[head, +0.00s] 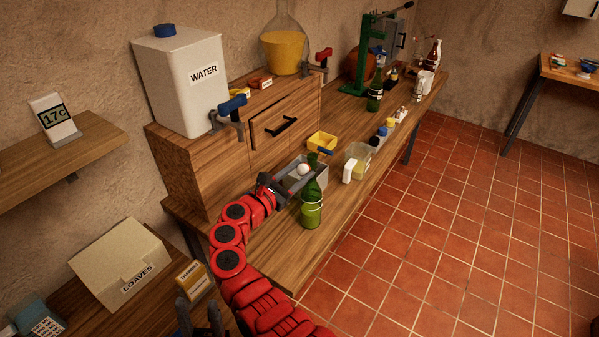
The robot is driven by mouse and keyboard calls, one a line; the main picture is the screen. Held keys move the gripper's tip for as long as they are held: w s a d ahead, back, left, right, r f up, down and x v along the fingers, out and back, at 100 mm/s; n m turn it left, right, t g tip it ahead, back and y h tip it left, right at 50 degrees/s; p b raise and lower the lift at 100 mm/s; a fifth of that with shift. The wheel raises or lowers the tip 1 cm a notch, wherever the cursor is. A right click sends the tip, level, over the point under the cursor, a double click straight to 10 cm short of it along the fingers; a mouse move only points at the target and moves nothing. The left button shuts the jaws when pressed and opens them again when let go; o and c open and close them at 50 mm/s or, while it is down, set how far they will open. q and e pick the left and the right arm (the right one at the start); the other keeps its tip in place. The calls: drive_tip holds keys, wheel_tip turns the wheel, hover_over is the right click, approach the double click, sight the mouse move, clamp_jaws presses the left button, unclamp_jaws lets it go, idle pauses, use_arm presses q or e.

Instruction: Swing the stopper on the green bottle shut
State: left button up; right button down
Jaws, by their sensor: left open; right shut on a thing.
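The green bottle (312,213) stands upright near the front edge of the wooden bench, with a pale band around its body. My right gripper (302,186), at the end of the red arm, is shut on the green bottle around its upper part, from the left side. A white ball (303,169) shows just left of the bottle's neck; I cannot tell whether it is the stopper or lies in the tray behind. My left gripper (199,313) is open and empty at the bottom edge, far from the bottle and partly cut off.
A grey tray (284,171) and a yellow bin (322,141) stand behind the bottle. A clear tub (357,158) and a white container (349,171) are to its right. A darker green bottle (375,95) stands farther along. The bench front (283,250) is fairly clear.

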sight(303, 165)
drive_tip(key=shift+w+d+r+g+y+p, duration=0.15)
drive_tip(key=shift+r+g+y+p, duration=0.3)
drive_tip(key=shift+p, duration=1.7)
drive_tip(key=shift+w+d+r+g+y+p, duration=0.25)
drive_tip(key=shift+r+g+p, duration=0.35)
drive_tip(key=shift+p, duration=1.55)
drive_tip(key=shift+w+r+g+y+p, duration=0.1)
drive_tip(key=shift+r+g+y+p, duration=0.35)
drive_tip(key=shift+p, duration=2.1)
drive_tip(key=shift+w+d+g+y, duration=0.1)
drive_tip(key=shift+w+g+y, duration=0.05)
drive_tip(key=shift+g+y, duration=0.35)
drive_tip(key=shift+w+d+r+g+y, duration=0.15)
drive_tip(key=shift+w+g+y, duration=0.15)
drive_tip(key=shift+g+y, duration=0.35)
drive_tip(key=shift+c, duration=2.3)
unclamp_jaws()
